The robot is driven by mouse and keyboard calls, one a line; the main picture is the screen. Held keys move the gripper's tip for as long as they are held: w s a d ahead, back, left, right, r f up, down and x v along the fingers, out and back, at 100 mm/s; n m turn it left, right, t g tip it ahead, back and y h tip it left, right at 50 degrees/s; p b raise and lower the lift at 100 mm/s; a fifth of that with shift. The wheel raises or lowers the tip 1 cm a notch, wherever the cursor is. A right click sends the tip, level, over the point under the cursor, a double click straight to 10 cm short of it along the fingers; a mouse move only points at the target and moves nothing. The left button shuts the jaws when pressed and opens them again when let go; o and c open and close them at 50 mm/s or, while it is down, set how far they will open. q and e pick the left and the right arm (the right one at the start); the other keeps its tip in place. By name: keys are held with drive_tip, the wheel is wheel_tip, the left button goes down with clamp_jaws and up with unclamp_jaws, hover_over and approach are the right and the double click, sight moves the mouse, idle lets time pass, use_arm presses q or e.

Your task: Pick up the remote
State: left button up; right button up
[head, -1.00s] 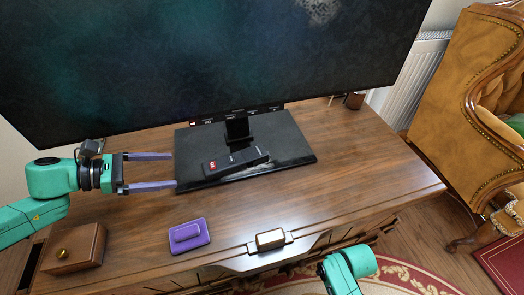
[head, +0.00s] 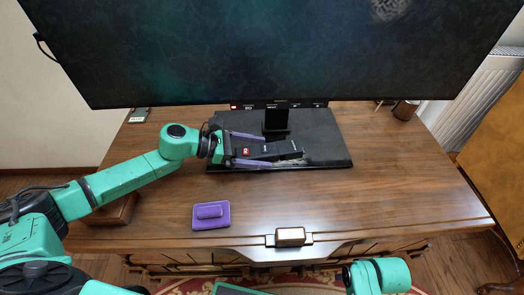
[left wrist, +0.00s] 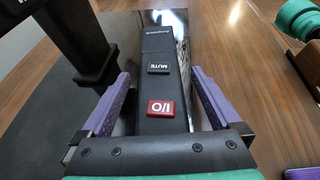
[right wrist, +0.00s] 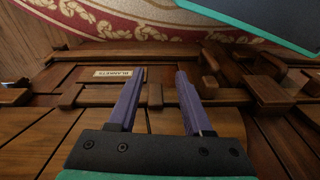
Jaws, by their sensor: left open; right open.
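The black remote (head: 275,149) with a red power button lies on the black base (head: 330,158) of the television stand. In the left wrist view the remote (left wrist: 158,72) runs lengthwise between the fingers, showing its red button and a MUTE button. My left gripper (head: 264,149) is open, with a purple finger on each side of the remote's near end. Any contact between fingers and remote cannot be told. My right gripper (right wrist: 155,95) is open and empty, in front of the cabinet's wooden front; its fingers are out of the head view.
A large television (head: 280,55) stands above the remote, on a post (head: 277,120). A purple block-like object (head: 211,215) lies on the cabinet top (head: 370,195), near a small wooden box (head: 115,209). A dark cup (head: 405,109) stands at the back right. The cabinet top's right side is clear.

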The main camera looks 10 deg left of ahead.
use_arm(q)
clamp_jaws()
drive_tip(key=shift+a, duration=0.1)
